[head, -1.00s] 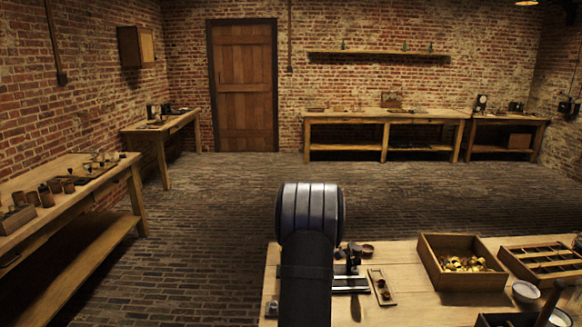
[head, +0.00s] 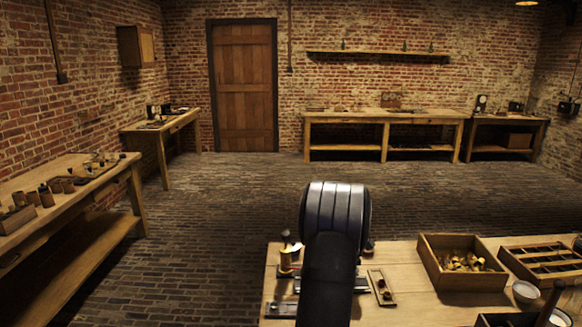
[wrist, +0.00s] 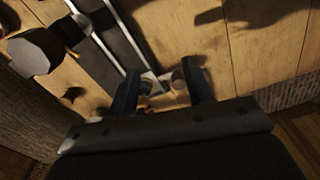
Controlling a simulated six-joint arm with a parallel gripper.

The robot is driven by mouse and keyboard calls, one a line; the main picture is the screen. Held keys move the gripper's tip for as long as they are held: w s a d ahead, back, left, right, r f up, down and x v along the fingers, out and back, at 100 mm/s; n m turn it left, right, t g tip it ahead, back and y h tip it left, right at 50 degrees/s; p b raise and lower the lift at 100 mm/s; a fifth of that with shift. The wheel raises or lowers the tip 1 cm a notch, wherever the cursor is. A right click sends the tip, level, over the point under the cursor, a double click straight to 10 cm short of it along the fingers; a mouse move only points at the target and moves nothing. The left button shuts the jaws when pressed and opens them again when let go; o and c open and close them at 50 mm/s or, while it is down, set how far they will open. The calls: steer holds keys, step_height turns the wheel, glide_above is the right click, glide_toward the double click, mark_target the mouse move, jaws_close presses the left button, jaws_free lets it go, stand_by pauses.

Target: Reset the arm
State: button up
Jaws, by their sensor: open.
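My gripper shows in the wrist view (wrist: 163,88), with two dark fingers apart and nothing clearly held between them. It is over the plank top of the workbench. A pale metal-edged fixture (wrist: 112,45) lies just beyond the fingers, and a dark knobbed piece (wrist: 36,52) is at the upper left. In the head view my arm stands over the front bench (head: 415,300) and hides my gripper. A small jar-like piece with a yellowish glint (head: 290,258) shows just left of my arm. The middle of the fixture is hidden behind the arm.
Right of my arm lie a small plate with dark knobs (head: 382,284), a wooden box of brass pieces (head: 440,282), a compartmented tray (head: 545,262) and a white bowl (head: 525,293). A side bench (head: 75,185) stands at the left. The brick floor between is clear.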

steer(key=s+a+r+t, duration=0.1)
steer(key=a+r, duration=0.1)
steer(key=r, duration=0.6)
steer(key=s+a+r+n+t+h, duration=0.1)
steer(key=a+r, duration=0.1)
steer(key=r, duration=0.5)
steer(key=shift+s+r+h, duration=0.3)
steer(key=shift+s+r, duration=0.05)
steer(key=shift+o, duration=0.4)
steer(key=o, duration=0.3)
steer(key=shift+a+r, duration=0.1)
steer(key=shift+a, duration=0.2)
steer(key=o, duration=0.8)
steer(key=a+r, duration=0.1)
steer(key=a, duration=0.2)
steer(key=s+a+r+t, duration=0.1)
steer(key=a, duration=0.2)
steer(key=s+a+r+t, duration=0.1)
steer(key=a, duration=0.3)
steer(key=shift+s+r+n+h, duration=0.1)
steer(key=shift+s+n+h, duration=0.2)
steer(key=shift+n, duration=0.1)
steer(key=x, duration=1)
steer(key=shift+a, duration=0.1)
steer(key=shift+r, duration=0.1)
steer(key=v, duration=1)
